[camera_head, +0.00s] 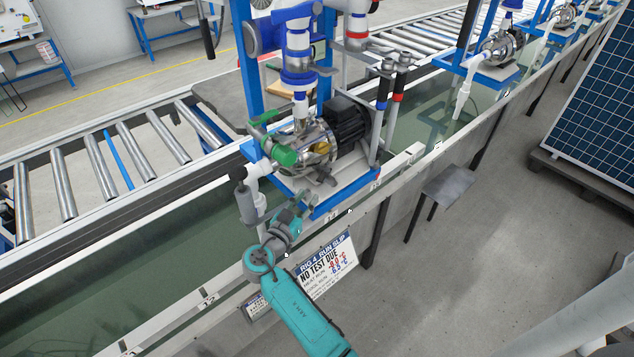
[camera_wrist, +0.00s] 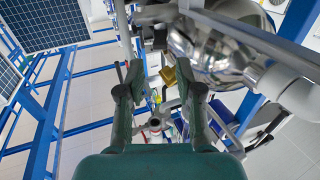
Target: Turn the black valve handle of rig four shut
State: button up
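Rig four is a pump stand with a steel pump (camera_head: 312,140) and a black motor (camera_head: 345,118) on a blue-edged base. A dark knob (camera_head: 238,173) tops a grey cylinder at the white pipe on its left; I cannot tell surely whether this is the black valve handle. My gripper (camera_head: 308,203) is at the front edge of the rig's base, below the pump. In the wrist view, its two fingers (camera_wrist: 157,88) are apart with nothing gripped. The steel pump body (camera_wrist: 205,48) and a small grey fitting (camera_wrist: 155,124) show beyond them.
A slip (camera_head: 325,265) reading "RIG 4 RUN SLIP, NO TEST DUE" hangs on the trough front beside my arm. A small grey shelf (camera_head: 448,185) juts out at right. A roller conveyor (camera_head: 105,165) runs behind. A solar panel (camera_head: 595,110) stands right; the floor between is clear.

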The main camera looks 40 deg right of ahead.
aim_at(319, 179)
jog(key=x, duration=0.8)
jog(key=shift+w+d, duration=0.1)
jog(key=shift+d, duration=0.15)
grip_shut()
